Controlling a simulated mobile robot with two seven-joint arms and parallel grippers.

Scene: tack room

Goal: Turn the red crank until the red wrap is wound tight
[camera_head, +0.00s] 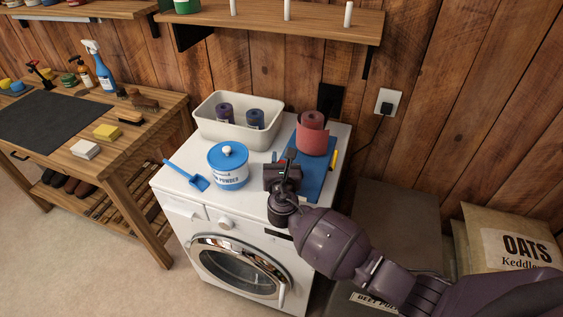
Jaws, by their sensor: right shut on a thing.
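The red wrap (312,132) is a thick roll standing on a blue board (318,172) on top of the white washing machine. A lower, paler red part of the wrap shows below the roll's top. My right gripper (284,172) is at the front left of the board, just in front of the wrap. It is shut on the red crank, which it almost wholly hides; only a small bit of red shows at its upper edge. My left gripper is out of view.
Left of my gripper are a blue-lidded powder tub (228,167) and a blue scoop (190,176). Behind stands a white bin (207,122) with dark rolls. A workbench (125,157) is at left, an oats sack (505,240) at right.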

